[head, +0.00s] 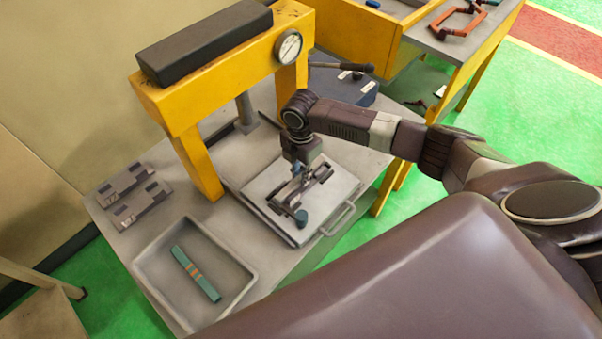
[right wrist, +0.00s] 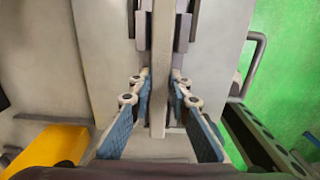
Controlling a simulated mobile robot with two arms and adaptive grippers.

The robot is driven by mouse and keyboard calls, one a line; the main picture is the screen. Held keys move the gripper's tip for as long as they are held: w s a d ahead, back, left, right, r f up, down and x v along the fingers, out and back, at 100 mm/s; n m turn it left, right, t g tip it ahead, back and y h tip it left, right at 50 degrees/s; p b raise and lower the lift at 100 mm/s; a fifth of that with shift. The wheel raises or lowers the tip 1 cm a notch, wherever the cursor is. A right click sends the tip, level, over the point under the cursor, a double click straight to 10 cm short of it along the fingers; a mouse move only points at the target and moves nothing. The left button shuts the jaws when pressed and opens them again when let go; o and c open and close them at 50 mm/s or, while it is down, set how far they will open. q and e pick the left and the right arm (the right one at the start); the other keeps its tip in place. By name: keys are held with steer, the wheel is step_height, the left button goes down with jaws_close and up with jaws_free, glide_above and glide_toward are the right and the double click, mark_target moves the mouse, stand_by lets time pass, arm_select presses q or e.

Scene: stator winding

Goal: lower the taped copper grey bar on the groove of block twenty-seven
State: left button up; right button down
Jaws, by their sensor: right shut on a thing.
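My right gripper (head: 299,180) is over the metal plate with a side handle (head: 262,192). In the right wrist view its blue-padded fingers are closed on either side of a narrow grey bar (right wrist: 158,62). I cannot see tape or copper on this bar. Beneath it, dark grey block parts (right wrist: 183,32) show on both sides; I cannot tell whether the bar touches them. No number is readable, so I cannot tell which block is twenty-seven. My left gripper is out of view.
A yellow press frame (head: 198,160) with a gauge (head: 288,47) stands close behind the plate. Two notched grey blocks (head: 138,208) lie at the table's left. A blue-grey case (head: 345,90) sits behind my right arm. Green floor is right of the table.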

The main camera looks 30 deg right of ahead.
steer(key=c, duration=1.7)
jaws_free()
steer(key=shift+c, duration=0.2)
steer(key=shift+o, duration=0.7)
steer(key=shift+o, duration=1.4)
step_height(320, 180, up, 3)
steer(key=p, duration=0.3)
steer(key=shift+r, duration=3.05)
